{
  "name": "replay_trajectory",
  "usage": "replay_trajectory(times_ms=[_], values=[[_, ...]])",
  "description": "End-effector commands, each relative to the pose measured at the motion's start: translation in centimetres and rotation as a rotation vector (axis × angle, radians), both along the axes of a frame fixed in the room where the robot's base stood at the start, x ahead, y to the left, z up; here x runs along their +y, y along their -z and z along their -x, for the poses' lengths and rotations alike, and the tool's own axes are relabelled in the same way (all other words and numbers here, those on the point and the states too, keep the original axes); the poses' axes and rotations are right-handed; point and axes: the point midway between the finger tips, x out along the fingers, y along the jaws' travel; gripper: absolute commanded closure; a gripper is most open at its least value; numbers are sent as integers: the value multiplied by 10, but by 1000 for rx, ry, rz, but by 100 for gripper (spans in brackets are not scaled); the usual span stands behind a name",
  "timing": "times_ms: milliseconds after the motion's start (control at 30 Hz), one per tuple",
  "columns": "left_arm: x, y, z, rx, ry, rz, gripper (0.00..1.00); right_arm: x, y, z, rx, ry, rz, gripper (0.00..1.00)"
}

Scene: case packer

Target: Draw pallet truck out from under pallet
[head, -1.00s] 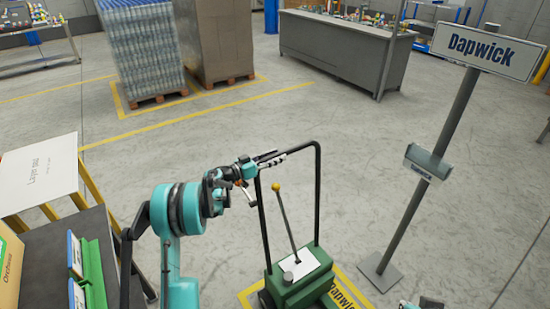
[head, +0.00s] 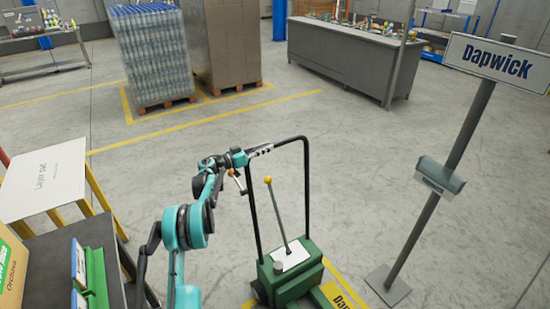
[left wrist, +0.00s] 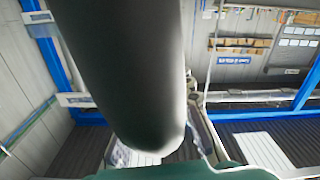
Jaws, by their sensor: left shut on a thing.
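The pallet truck (head: 290,272) is green, with a tall black loop handle (head: 306,200) and a lever with a yellow knob (head: 268,181). It stands upright at the bottom middle of the head view; its lower front is cut off by the frame edge. My left gripper (head: 260,151) is shut on the handle at its upper left corner. In the left wrist view the dark handle bar (left wrist: 120,70) fills the middle, close up, and hides much of the fingers. The pallet that the truck serves cannot be made out. My right gripper is out of view.
A signpost (head: 440,190) with a base plate stands right of the truck. A layer pad table (head: 45,180) and a dark bench (head: 60,240) are at left. Loaded pallets (head: 150,55) and a grey counter (head: 345,55) stand behind. Open floor lies between.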

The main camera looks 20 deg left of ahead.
Motion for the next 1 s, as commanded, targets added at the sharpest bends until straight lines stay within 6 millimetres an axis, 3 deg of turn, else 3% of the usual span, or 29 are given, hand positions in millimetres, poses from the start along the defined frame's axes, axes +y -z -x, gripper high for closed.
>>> replay_trajectory(times_ms=[33, 433, 467, 500, 533, 867, 1000], values=[[-2, 7, 0, 5, 16, -9, 100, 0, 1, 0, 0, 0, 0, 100], [-4, 7, -2, 7, 25, -11, 100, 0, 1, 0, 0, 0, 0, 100], [-4, 7, -2, 7, 24, -10, 70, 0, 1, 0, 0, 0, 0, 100], [-4, 7, -2, 7, 24, -10, 60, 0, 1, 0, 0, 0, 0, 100], [-4, 6, -2, 7, 23, -10, 57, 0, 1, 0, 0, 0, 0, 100], [0, 5, 0, 6, 19, -9, 57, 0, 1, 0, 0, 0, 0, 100], [11, 5, 12, 5, 17, -9, 57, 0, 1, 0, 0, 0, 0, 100]])
